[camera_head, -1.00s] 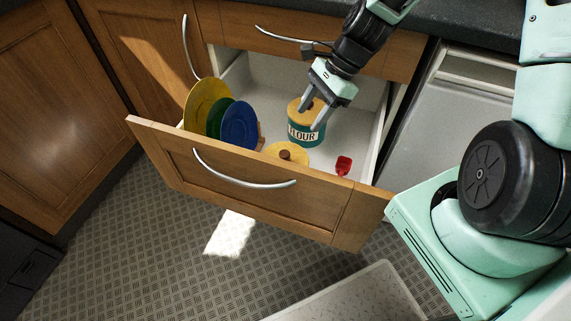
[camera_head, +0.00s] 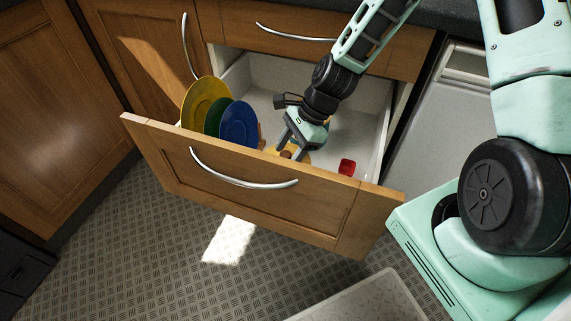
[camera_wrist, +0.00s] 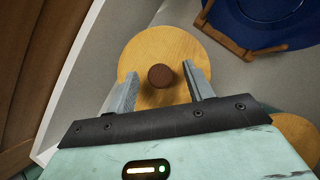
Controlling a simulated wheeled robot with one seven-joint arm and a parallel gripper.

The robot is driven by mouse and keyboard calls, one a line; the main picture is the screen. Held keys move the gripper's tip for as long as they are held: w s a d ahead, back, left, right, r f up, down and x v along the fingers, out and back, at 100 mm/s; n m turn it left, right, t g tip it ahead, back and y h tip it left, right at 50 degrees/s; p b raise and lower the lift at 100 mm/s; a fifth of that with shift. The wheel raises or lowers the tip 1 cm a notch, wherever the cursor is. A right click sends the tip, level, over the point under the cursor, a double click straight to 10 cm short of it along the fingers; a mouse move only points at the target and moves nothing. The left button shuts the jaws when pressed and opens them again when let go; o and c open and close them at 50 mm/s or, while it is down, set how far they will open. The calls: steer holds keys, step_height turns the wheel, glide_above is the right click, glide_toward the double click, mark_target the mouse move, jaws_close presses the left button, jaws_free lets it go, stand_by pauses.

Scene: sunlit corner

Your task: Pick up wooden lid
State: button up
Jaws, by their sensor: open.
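The wooden lid (camera_wrist: 158,48) is a round, yellow-brown disc with a dark brown knob (camera_wrist: 160,76) at its middle. It lies low in the open drawer, just behind the drawer front, and only a part of the lid shows in the head view (camera_head: 304,158). My gripper (camera_wrist: 160,74) is open above the lid, with one finger on each side of the knob. Gaps show between the fingers and the knob. My gripper (camera_head: 288,153) covers much of the lid in the head view.
Yellow, green and blue plates (camera_head: 238,125) stand in a rack at the drawer's left. A red item (camera_head: 347,167) lies to the right. The drawer front (camera_head: 250,190) rises close before my gripper. Another round wooden top (camera_wrist: 297,135) is at lower right in the wrist view.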

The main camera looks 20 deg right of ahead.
steer(key=c, duration=1.1)
